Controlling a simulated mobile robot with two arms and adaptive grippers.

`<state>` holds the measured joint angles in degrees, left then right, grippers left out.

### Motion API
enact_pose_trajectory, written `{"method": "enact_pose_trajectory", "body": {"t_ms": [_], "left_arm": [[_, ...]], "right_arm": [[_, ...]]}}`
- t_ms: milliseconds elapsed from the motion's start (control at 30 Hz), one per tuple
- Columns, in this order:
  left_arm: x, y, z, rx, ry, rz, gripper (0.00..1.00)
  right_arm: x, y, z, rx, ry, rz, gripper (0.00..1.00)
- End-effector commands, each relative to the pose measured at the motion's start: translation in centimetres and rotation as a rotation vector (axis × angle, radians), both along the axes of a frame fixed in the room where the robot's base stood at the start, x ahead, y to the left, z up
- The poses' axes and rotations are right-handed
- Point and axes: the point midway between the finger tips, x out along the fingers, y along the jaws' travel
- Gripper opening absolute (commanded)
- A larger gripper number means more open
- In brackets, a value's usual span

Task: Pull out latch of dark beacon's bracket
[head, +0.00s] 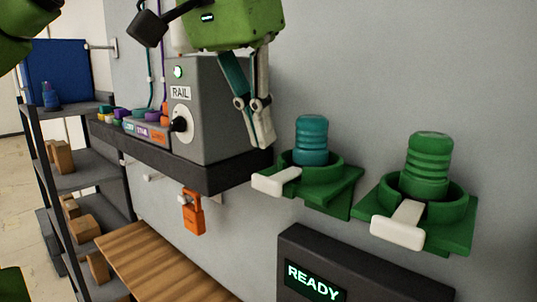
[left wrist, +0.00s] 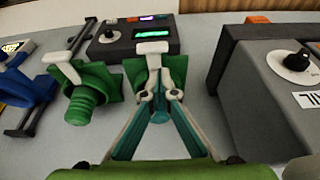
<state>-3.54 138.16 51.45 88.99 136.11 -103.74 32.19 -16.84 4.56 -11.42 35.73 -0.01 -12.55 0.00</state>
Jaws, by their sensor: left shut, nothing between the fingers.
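A teal beacon (head: 311,140) stands upright in a green bracket (head: 338,190) on the wall, with a white latch (head: 275,181) sticking out at the front left. A green beacon (head: 428,165) stands in a second green bracket (head: 455,232) to the right, with its own white latch (head: 397,228). Neither beacon visibly glows, so I cannot tell which is the dark one. My left gripper (head: 264,143) is shut and empty, above and left of the teal beacon's latch.
A grey RAIL box (head: 215,110) with a black knob stands on a dark shelf (head: 225,178) left of the brackets. An orange padlock (head: 193,215) hangs below it. A dark READY panel (head: 350,270) is below the brackets. A blue bracket (left wrist: 30,88) shows in the left wrist view.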

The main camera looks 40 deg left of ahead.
Motion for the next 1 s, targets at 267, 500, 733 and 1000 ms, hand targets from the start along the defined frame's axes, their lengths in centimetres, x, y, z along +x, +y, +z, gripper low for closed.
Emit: {"method": "enact_pose_trajectory", "body": {"t_ms": [267,500,733,1000], "left_arm": [[1.3,0.0,-3.7,0.0,0.002,0.0,0.0],[1.6,-0.1,-4.6,-0.001,-0.001,0.002,0.0],[1.6,-0.1,-4.6,-0.001,-0.001,0.002,0.0],[-0.3,0.1,-4.5,-0.001,-0.004,0.001,0.0]], "right_arm": [[0.3,0.0,0.7,0.001,-0.004,0.0,0.0],[-1.4,0.0,0.7,-0.001,0.019,0.001,0.0],[-1.3,0.0,0.7,-0.001,0.018,0.001,0.0],[-0.9,0.0,0.7,-0.001,0.012,0.001,0.0]]}}
